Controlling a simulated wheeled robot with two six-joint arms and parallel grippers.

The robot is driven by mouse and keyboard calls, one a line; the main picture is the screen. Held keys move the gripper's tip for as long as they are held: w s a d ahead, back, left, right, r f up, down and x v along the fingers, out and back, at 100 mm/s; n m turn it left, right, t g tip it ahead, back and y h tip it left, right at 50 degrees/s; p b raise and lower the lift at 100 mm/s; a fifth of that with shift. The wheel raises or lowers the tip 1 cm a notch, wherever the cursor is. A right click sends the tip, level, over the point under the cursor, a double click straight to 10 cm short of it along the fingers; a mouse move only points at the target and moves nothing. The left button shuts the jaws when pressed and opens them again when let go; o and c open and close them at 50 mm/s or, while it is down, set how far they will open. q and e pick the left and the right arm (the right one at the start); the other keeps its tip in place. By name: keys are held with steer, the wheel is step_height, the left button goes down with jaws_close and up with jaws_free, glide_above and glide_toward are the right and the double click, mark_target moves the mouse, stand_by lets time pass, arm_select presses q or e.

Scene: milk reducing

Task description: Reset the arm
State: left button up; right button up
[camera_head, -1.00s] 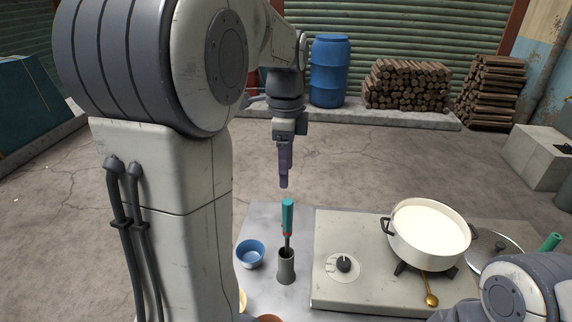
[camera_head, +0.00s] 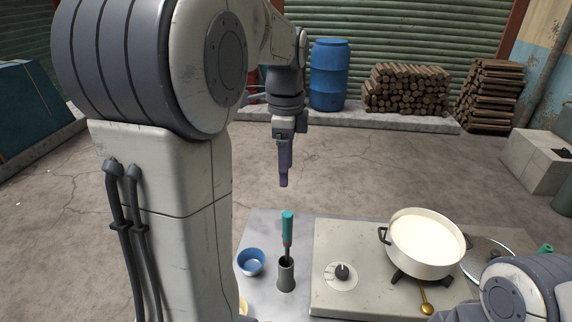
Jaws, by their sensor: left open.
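My left arm stands large on the left side of the head view. Its gripper (camera_head: 284,178) hangs down, empty, above and behind the table; its fingers overlap edge-on in this view. It is apart from the teal-handled tool (camera_head: 287,228), which stands upright in a grey holder (camera_head: 286,275) below it. Part of my right arm shows at the lower right; its gripper is out of the picture.
A pot of white liquid (camera_head: 425,235) sits on the stove (camera_head: 360,255) with a knob (camera_head: 342,271). A blue barrel (camera_head: 329,75) and stacked logs (camera_head: 408,90) stand behind open floor.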

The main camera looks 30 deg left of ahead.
arm_select(q)
step_height(320, 180, up, 5)
steer(key=p, duration=0.4)
steer(key=shift+r, duration=0.15)
arm_select(e)
step_height(320, 180, up, 5)
steer(key=shift+r, duration=0.1)
arm_select(q)
steer(key=s+d+f+n, duration=0.15)
steer(key=d+f, duration=0.25)
steer(key=d, duration=0.5)
steer(key=s+d+f+n+b, duration=0.2)
steer(key=s+d+f, duration=0.3)
steer(key=s+d, duration=0.2)
steer(key=s+d+f+n+h+b, duration=0.1)
steer(key=s+d+f+n, duration=0.1)
steer(key=s+d+f, duration=0.4)
steer(key=s+d, duration=0.2)
steer(key=s, duration=0.1)
steer(key=shift+s+d+f+b, duration=0.15)
steer(key=shift+s+d+b, duration=0.05)
steer(key=shift+s+b, duration=0.15)
steer(key=shift+s, duration=0.1)
steer(key=shift+c, duration=0.2)
arm_select(e)
step_height(320, 180, down, 4)
steer(key=shift+f, duration=0.1)
